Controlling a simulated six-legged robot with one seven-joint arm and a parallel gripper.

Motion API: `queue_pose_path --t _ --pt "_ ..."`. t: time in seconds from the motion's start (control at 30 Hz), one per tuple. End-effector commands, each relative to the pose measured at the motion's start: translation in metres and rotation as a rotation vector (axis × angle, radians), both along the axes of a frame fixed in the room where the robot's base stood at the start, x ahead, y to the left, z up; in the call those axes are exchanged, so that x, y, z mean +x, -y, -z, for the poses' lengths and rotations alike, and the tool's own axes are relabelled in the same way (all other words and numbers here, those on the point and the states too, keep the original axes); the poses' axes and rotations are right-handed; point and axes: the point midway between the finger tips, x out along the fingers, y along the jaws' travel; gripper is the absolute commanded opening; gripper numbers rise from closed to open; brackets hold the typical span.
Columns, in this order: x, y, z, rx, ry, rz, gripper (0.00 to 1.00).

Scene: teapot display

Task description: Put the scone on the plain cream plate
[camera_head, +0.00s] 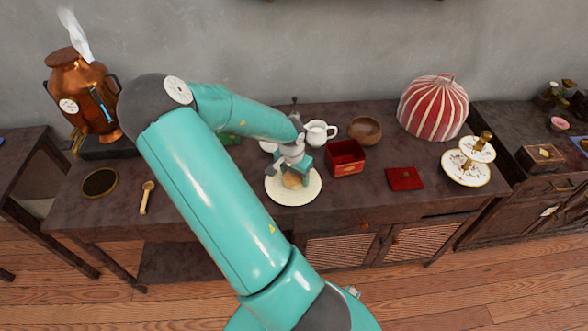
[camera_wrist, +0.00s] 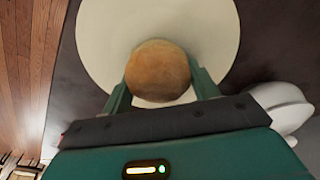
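The scone (camera_wrist: 158,71) is a round golden-brown bun between the two fingers of my gripper (camera_wrist: 159,80) in the wrist view. Both fingers appear to touch its sides. The plain cream plate (camera_wrist: 105,45) lies directly behind and below the scone. In the head view the plate (camera_head: 293,199) is on the dark table, with the scone (camera_head: 292,181) over its middle and my gripper (camera_head: 290,176) pointing down at it. I cannot tell whether the scone rests on the plate or is just above it.
Behind the plate stand a white jug (camera_head: 319,133) and a wooden bowl (camera_head: 365,130). A red box (camera_head: 346,158) and a dark red flat item (camera_head: 404,179) are to the right. A striped cosy (camera_head: 434,107) and tiered stand (camera_head: 466,168) are farther right. A wooden spoon (camera_head: 147,196) lies left.

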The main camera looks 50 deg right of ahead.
Motion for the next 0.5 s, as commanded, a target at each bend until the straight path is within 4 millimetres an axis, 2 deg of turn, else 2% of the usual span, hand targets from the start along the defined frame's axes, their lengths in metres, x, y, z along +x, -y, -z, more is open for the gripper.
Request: queue_pose_path --t 0.03,0.17,0.5 --pt "-0.002 -0.003 0.006 -0.001 -0.015 0.002 0.78" --pt "0.0 -0.005 -0.012 -0.002 -0.009 -0.001 0.81" --pt "0.002 -0.014 -0.089 -0.003 -0.003 -0.006 0.81"
